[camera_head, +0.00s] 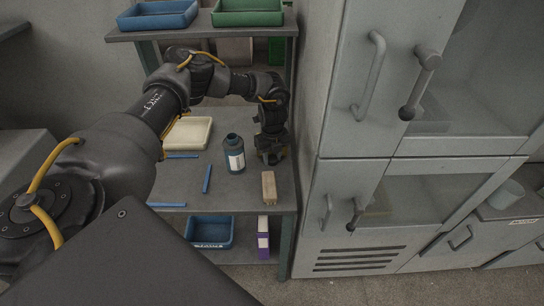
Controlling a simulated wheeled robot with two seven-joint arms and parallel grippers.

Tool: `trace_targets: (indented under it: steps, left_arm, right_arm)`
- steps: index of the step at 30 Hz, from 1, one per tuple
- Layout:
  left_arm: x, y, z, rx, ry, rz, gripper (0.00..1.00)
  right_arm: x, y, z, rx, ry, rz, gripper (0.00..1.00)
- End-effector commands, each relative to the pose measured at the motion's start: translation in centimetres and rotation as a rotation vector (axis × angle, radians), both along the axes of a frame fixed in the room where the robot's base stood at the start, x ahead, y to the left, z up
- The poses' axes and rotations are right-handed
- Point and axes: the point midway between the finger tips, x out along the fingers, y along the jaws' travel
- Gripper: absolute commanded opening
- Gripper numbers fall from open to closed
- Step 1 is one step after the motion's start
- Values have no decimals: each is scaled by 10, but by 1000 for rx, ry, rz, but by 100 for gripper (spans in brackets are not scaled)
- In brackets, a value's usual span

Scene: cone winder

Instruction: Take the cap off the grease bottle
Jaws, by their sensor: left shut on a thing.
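The grease bottle (234,155) is dark blue with a white label. It stands upright on the grey shelf top, and its neck shows with no cap on it. My left gripper (271,157) is just to the right of the bottle, pointing down close to the shelf top and apart from the bottle. It is shut on the cap, which is mostly hidden by the fingers. My right gripper is not in view.
A cream tray (190,133) sits behind the bottle. Blue sticks (207,179) lie left of it, and a tan block (268,186) stands at the front right. Grey cabinets (345,190) rise to the right. Below are a blue bin (211,243) and a purple-white box (263,240).

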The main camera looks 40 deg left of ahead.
Motion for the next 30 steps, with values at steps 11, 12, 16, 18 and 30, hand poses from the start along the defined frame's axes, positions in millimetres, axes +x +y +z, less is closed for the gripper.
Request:
trace_targets:
  steps: [11, 12, 16, 18, 30]
  left_arm:
    - [-5, -1, -12, -1, 14, -4, 43]
    - [-6, -1, -12, -1, 14, -5, 43]
    - [-6, -2, -13, -1, 17, -6, 43]
    - [-6, -2, -13, -1, 17, -6, 43]
    - [-5, -2, 25, -3, 12, -7, 43]
  right_arm:
    - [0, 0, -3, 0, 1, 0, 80]
    - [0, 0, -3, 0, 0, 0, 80]
    - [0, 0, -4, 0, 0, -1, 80]
    - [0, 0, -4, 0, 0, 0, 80]
    - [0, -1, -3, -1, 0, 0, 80]
